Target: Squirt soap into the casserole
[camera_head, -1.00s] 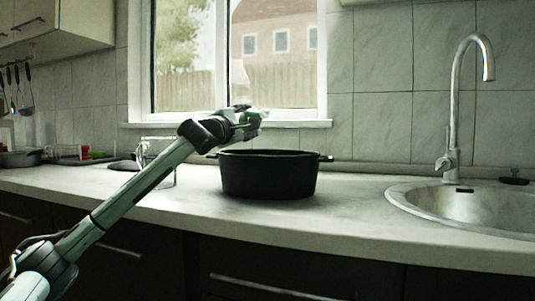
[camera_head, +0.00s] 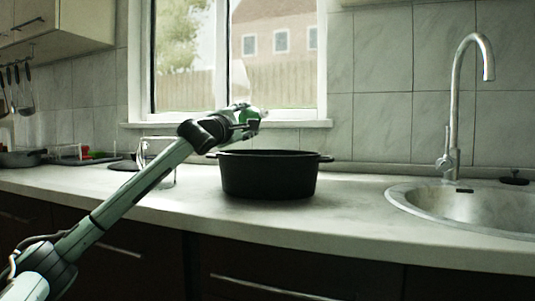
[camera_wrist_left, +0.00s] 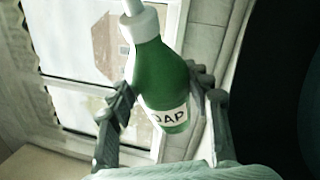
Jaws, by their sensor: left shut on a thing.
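The black casserole (camera_head: 270,176) stands upright on the counter below the window, its open top facing up. My left gripper (camera_head: 244,124) is shut on the green soap bottle (camera_head: 250,114), above the casserole's rear left rim and clear of it. In the left wrist view, the bottle (camera_wrist_left: 161,80) has a white cap and a white label with part of the word "SOAP". It sits between the two fingers of the gripper (camera_wrist_left: 160,118). A dark shape at the right edge there appears to be the casserole (camera_wrist_left: 291,85). The inside of the casserole is hidden. My right gripper is out of view.
A steel sink (camera_head: 470,207) with a tall tap (camera_head: 455,110) lies to the right. A wire rack (camera_head: 157,160) stands left of the casserole, behind my arm. The counter (camera_head: 345,205) between casserole and sink is clear.

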